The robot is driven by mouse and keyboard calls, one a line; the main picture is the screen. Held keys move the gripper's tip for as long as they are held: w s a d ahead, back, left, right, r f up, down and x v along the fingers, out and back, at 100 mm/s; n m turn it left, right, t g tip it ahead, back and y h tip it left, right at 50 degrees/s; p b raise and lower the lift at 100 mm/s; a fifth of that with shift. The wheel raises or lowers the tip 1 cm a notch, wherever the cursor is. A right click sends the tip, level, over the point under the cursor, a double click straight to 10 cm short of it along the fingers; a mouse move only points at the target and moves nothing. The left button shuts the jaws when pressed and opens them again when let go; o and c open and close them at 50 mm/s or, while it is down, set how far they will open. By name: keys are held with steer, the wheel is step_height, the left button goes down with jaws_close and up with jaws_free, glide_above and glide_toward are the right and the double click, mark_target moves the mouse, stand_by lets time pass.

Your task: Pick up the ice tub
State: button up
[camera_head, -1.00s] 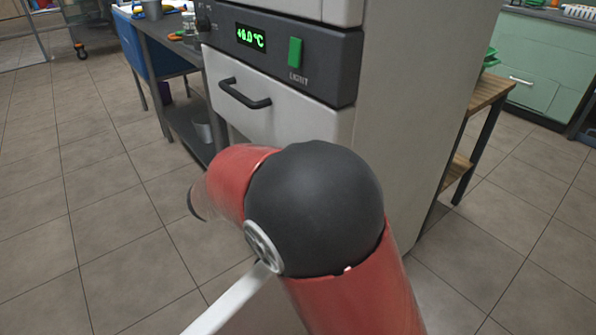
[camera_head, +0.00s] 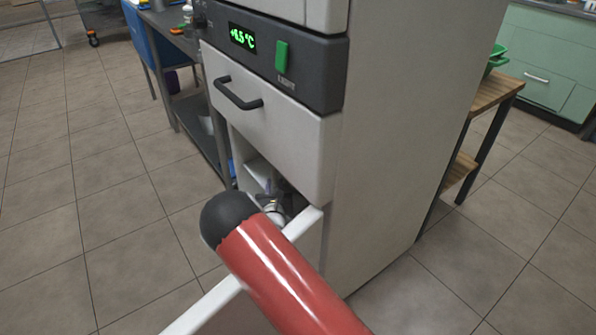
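I cannot make out the ice tub in this view. The white refrigerator (camera_head: 385,150) stands in front of me, with a lower compartment (camera_head: 257,172) open below its handled drawer. The white top edge of an open door or drawer front (camera_head: 303,223) runs from the cabinet toward the lower left. My red and black arm crosses in front of it. Grey metal parts, seemingly my wrist and gripper (camera_head: 272,211), show small at the opening behind the black joint. The fingers are too hidden to tell open from shut, or whether they touch anything.
The upper drawer (camera_head: 268,120) with a black handle is shut, under a panel with a green display (camera_head: 242,38). A metal table (camera_head: 190,115) stands on the left and a wooden-topped table (camera_head: 490,95) on the right. The tiled floor at left is clear.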

mark_target(274, 178)
steer(key=w, duration=0.1)
steer(key=w+b, duration=0.2)
steer(key=w, duration=0.1)
steer(key=shift+a+f, duration=0.15)
steer(key=shift+f, duration=0.15)
steer(key=shift+w+r, duration=0.1)
steer(key=shift+w, duration=0.35)
jaws_close()
steer(key=shift+r, duration=0.15)
